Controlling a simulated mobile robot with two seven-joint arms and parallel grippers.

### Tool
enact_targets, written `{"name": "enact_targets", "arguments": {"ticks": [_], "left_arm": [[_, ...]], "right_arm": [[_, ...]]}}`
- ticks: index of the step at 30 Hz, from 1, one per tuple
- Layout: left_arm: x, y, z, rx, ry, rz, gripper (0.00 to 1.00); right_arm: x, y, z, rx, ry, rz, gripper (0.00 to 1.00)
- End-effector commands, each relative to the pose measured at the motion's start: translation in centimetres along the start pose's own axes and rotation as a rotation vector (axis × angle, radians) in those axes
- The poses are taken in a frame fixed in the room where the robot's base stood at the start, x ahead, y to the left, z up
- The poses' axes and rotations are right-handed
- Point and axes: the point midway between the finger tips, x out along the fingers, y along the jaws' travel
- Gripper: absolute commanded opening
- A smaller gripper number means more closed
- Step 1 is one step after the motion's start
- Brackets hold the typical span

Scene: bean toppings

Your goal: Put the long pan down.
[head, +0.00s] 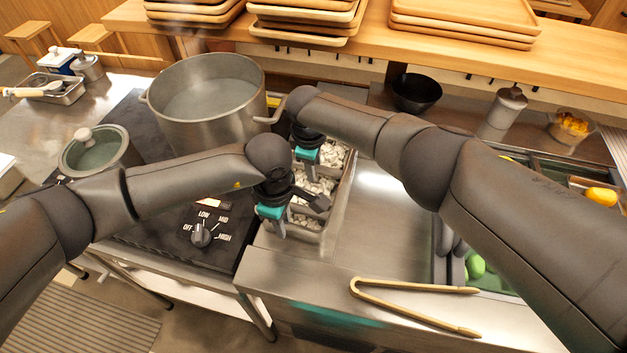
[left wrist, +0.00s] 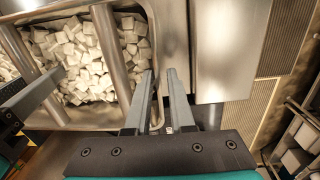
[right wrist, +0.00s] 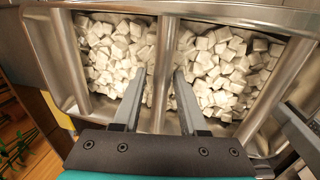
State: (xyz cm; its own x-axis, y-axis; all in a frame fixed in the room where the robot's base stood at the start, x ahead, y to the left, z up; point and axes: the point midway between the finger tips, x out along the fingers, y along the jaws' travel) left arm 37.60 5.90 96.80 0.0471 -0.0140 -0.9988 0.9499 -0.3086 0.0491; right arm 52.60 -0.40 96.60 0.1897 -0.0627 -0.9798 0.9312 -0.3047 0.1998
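The long metal pan (head: 349,188) holds white cubes and sits low in the counter, right of the stove. Metal bars cross over the cubes. My left gripper (left wrist: 160,72) is at the pan's near part, its fingers a small gap apart by the rim (left wrist: 144,12). My right gripper (right wrist: 161,70) is farther back, its fingers on either side of a metal bar (right wrist: 166,35) with cubes on both sides. Neither wrist view shows clearly whether the fingers press on the metal. In the head view my arms cover part of the pan, and its underside is hidden.
A large pot (head: 205,118) and a smaller lidded pot (head: 92,155) stand on the stove at left. Tongs (head: 405,303) lie on the front counter. A black bowl (head: 416,92) stands behind. Stacked trays (head: 465,18) fill the shelf. Steel right of the pan is bare.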

Motion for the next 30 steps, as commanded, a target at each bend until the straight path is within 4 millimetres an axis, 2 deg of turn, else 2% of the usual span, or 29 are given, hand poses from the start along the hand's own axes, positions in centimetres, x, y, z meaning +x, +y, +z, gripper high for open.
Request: {"name": "enact_targets", "arguments": {"ticks": [3,10,14,17,24,30], "left_arm": [[-0.1,0.1,0.0,0.000,0.000,0.002,0.34],[-0.2,0.1,0.0,0.000,-0.001,0.004,0.34],[-1.2,0.3,0.0,0.000,-0.002,0.007,0.34],[-2.8,0.3,0.0,0.000,-0.002,0.009,0.34],[-8.1,0.3,-0.1,0.000,-0.001,0.008,0.34],[-11.1,0.2,0.0,-0.001,-0.001,0.005,0.34]], "right_arm": [[0.0,-0.1,0.0,-0.001,0.000,-0.002,0.54],[0.1,-0.2,-0.1,-0.001,0.001,-0.004,0.54],[0.1,-0.2,-0.1,-0.001,0.001,-0.004,0.54],[0.1,-0.2,-0.1,-0.001,0.001,-0.004,0.54],[0.1,-0.2,-0.1,-0.001,0.001,-0.005,0.54],[0.1,-0.2,-0.1,-0.001,0.001,-0.005,0.54]]}}
